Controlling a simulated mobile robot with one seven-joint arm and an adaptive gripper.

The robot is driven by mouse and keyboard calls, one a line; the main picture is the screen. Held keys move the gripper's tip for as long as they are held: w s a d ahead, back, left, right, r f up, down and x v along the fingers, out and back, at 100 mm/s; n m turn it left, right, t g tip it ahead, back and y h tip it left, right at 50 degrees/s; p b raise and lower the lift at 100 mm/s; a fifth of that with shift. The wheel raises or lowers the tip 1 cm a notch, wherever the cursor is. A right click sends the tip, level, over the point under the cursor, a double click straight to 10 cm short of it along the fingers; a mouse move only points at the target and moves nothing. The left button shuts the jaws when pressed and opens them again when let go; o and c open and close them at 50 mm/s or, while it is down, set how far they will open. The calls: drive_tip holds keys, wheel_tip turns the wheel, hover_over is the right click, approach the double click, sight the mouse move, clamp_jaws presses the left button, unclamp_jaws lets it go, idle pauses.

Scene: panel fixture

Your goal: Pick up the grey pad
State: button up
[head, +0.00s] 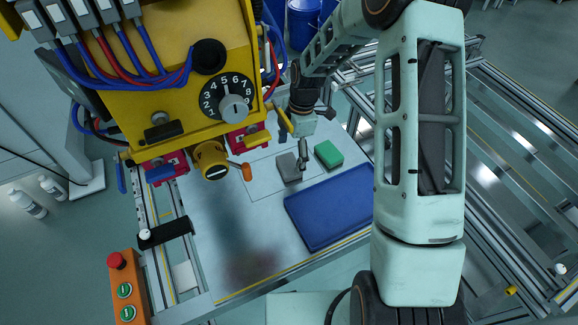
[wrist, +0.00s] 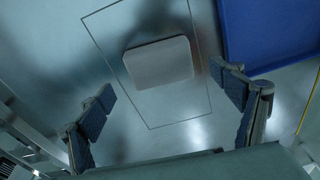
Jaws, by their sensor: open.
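The grey pad (head: 289,168) lies on the metal table top inside a thin marked rectangle, left of a green pad (head: 328,153). In the wrist view the grey pad (wrist: 159,62) shows as a pale rounded block within the drawn outline, ahead of the fingers. My gripper (head: 303,158) is over the table close to the grey pad and partly covers the view of it. In the wrist view my gripper (wrist: 162,100) is open, its two blue-padded fingers spread wide on either side, with nothing between them.
A blue tray (head: 330,207) lies just right of and in front of the pads; it also shows in the wrist view (wrist: 270,35). A yellow control panel (head: 165,75) with a dial, cables and connectors overhangs the left. A button box (head: 124,290) stands front left.

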sight(289, 164)
wheel_tip(289, 164, down, 3)
drive_tip(key=shift+a+f, duration=0.1)
drive_tip(key=shift+c, duration=0.4)
drive_tip(key=c, duration=1.1)
drive_tip(key=shift+o, duration=0.2)
drive_tip(key=shift+r, duration=0.2)
